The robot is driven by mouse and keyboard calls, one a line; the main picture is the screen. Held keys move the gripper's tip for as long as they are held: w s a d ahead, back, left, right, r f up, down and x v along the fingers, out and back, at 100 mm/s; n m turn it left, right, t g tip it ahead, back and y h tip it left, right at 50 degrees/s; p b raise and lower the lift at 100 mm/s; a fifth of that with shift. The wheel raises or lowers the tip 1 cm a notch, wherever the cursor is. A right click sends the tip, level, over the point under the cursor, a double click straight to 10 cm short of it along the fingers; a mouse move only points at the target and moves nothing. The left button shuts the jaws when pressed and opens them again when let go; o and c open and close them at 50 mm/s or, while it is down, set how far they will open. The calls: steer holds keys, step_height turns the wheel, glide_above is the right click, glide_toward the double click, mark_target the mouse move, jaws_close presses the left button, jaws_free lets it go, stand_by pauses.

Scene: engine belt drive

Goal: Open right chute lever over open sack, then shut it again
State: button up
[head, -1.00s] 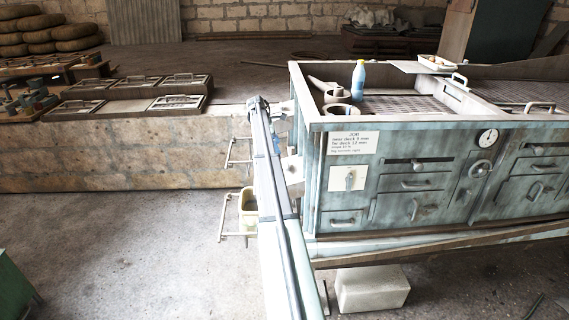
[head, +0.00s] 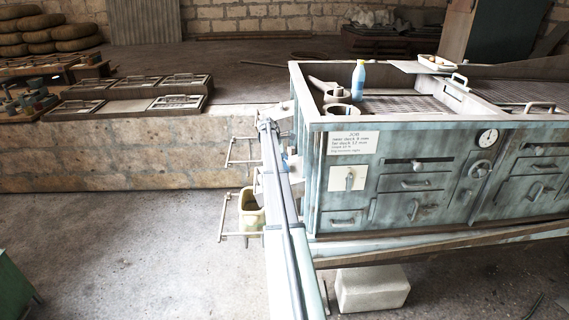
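A pale yellow open-topped sack or bucket (head: 250,213) hangs on a rod frame (head: 240,237) at the left end of the blue machine. A second, upper rod frame (head: 240,151) juts out above it and holds nothing I can make out. Pale chute parts (head: 297,168) show at the machine's left end, partly behind my arm. A pale bar (head: 279,112) sticks out near the top corner; I cannot tell whether it is a lever. My arm crosses in front of this end. My gripper's fingers are hidden behind it, so their opening and any contact do not show.
The blue machine (head: 425,187) fills the right, with a blue bottle (head: 359,80) on top and a notice (head: 353,142) on its front. A low stone wall (head: 110,156) runs behind on the left. A pale block (head: 371,288) lies below.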

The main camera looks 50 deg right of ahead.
steer(key=c, duration=1)
steer(key=shift+o, duration=0.2)
